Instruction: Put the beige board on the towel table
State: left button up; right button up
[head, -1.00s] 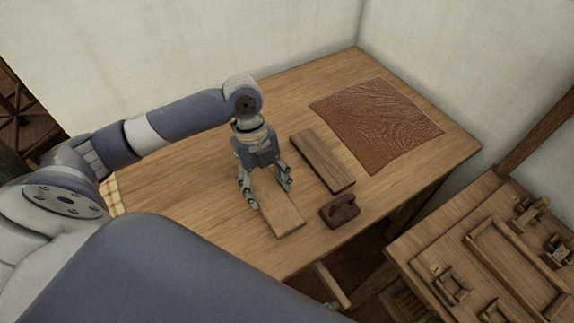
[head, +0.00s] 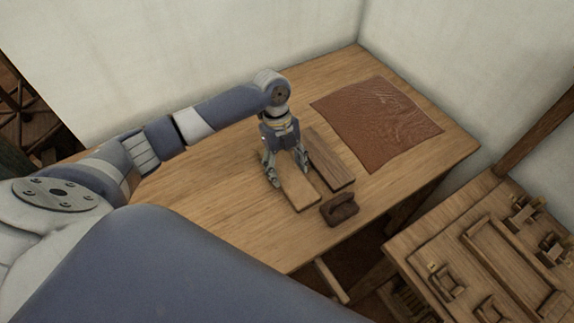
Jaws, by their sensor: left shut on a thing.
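The beige board (head: 299,192) is a flat, light wooden board on or just above the near half of the wooden table (head: 220,228); I cannot tell whether it touches the top. My left gripper (head: 289,176) points down and is shut on the board's far part, one finger at each side. The board's near end sticks out toward me. The far end is hidden under the gripper. My right gripper is not in view. I cannot make out a towel in the current view.
A darker brown board (head: 331,160) lies close to the right of the beige board. A dark block with a handle (head: 340,209) stands near the table's front edge. A brown patterned leather sheet (head: 375,120) lies at the back right. A wooden frame (head: 455,240) stands lower right.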

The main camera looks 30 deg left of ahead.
aim_at(281, 163)
pick_arm(q)
jog(key=o, duration=1.2)
jog(key=shift+r, duration=0.1)
jog(key=b+v, duration=0.1)
jog(key=v, duration=1.1)
jog(key=shift+d, duration=0.1)
